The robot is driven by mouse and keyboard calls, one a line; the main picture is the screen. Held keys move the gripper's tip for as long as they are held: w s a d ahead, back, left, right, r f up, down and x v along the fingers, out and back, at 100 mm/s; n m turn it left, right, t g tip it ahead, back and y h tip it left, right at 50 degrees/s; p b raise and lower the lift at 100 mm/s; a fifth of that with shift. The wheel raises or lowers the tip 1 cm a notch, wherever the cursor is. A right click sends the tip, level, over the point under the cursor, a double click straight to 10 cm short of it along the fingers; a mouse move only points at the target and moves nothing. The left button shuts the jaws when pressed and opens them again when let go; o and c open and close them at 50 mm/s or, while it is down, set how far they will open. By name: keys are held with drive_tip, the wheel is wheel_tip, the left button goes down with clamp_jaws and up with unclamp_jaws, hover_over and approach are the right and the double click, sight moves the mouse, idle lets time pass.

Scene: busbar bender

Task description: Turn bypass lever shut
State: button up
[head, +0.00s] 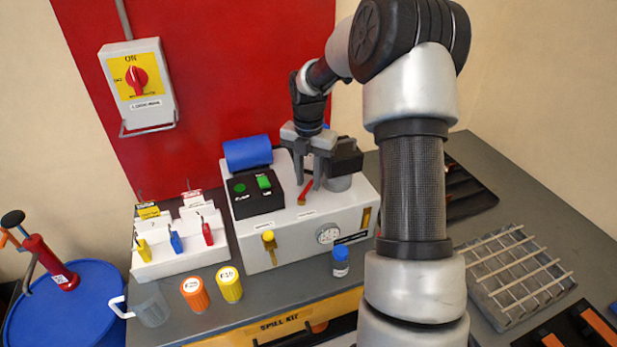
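A white bench machine (318,228) stands on the grey table. A small red lever (305,193) sits on its top face, tilted, with a label just below it. A yellow lever (269,244) is on its front face. The labels are too small to read, so I cannot tell which one is the bypass lever. My gripper (309,182) points down over the machine's top. Its two fingers are apart, with the red lever between or just in front of the fingertips. I cannot tell whether they touch it.
A black box with green buttons (255,191) and a blue roll (248,152) are left of my gripper. A white rack (166,262), orange cup (195,294), yellow cup (229,284) and blue-capped bottle (340,262) stand nearby. A wire grid (515,270) lies at right.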

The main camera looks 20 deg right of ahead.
drive_tip(key=shift+r, duration=0.1)
wheel_tip(320, 180, up, 17)
drive_tip(key=shift+r+p, duration=0.15)
drive_tip(key=shift+p, duration=0.3)
drive_tip(key=s+a+t+h+b, duration=0.1)
drive_tip(key=s+a+h, duration=0.1)
drive_tip(key=s+a, duration=0.15)
drive_tip(key=t+h+b, duration=0.1)
drive_tip(key=t+b, duration=0.1)
drive_tip(key=b, duration=0.1)
approach(308, 186)
drive_tip(key=x, duration=0.4)
drive_tip(key=s+a+x, duration=0.1)
drive_tip(key=x, duration=0.1)
drive_tip(key=shift+d+f, duration=0.1)
drive_tip(key=shift+f, duration=0.35)
drive_tip(key=shift+c, duration=0.3)
clamp_jaws()
